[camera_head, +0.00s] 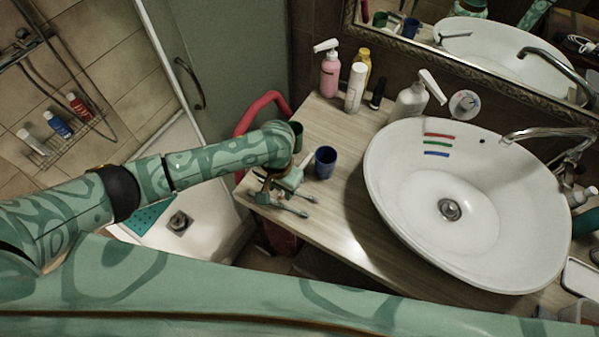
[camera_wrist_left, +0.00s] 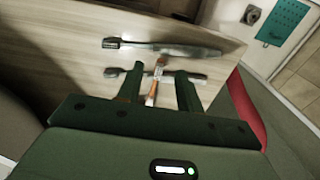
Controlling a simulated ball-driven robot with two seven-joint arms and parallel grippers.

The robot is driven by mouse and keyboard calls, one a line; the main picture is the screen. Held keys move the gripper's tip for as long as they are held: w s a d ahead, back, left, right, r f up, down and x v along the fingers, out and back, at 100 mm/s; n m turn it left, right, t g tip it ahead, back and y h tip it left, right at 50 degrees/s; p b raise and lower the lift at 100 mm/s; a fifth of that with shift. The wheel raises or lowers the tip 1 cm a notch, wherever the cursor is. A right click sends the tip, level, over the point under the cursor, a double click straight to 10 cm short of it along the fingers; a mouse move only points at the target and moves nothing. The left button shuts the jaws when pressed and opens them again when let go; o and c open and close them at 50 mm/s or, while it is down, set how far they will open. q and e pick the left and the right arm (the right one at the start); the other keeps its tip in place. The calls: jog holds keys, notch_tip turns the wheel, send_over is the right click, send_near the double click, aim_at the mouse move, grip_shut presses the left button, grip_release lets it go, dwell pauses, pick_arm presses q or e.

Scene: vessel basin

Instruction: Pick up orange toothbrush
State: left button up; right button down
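The orange toothbrush (camera_wrist_left: 154,82) shows in the left wrist view, partly hidden by my gripper's base. It lies between the two dark green fingers of my left gripper (camera_wrist_left: 158,80), with visible gaps on both sides. That gripper is open. In the head view my left gripper (camera_head: 284,181) is over the front left part of the wooden counter; the orange toothbrush cannot be made out there. Two grey-blue toothbrushes lie near it, one farther from the gripper (camera_wrist_left: 165,47) and one crossing close to the fingertips (camera_wrist_left: 192,76). My right gripper is not in view.
A dark blue cup (camera_head: 325,162) stands just right of my left gripper, with a green cup (camera_head: 297,135) behind it. The white basin (camera_head: 395,215) fills the right side. Bottles, including a pink one (camera_head: 330,78), stand at the back. The counter (camera_head: 335,225) is clear in front of the cup.

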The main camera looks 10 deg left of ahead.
aim_at(281, 193)
pick_arm(q)
jog(key=f, duration=0.1)
jog(key=f+b, duration=0.1)
jog(key=f, duration=0.2)
jog(key=shift+w+f+b, duration=0.15)
jog(key=shift+w+b, duration=0.1)
jog(key=shift+b, duration=0.05)
jog(key=shift+c, duration=0.3)
grip_shut()
jog(key=shift+r, duration=0.2)
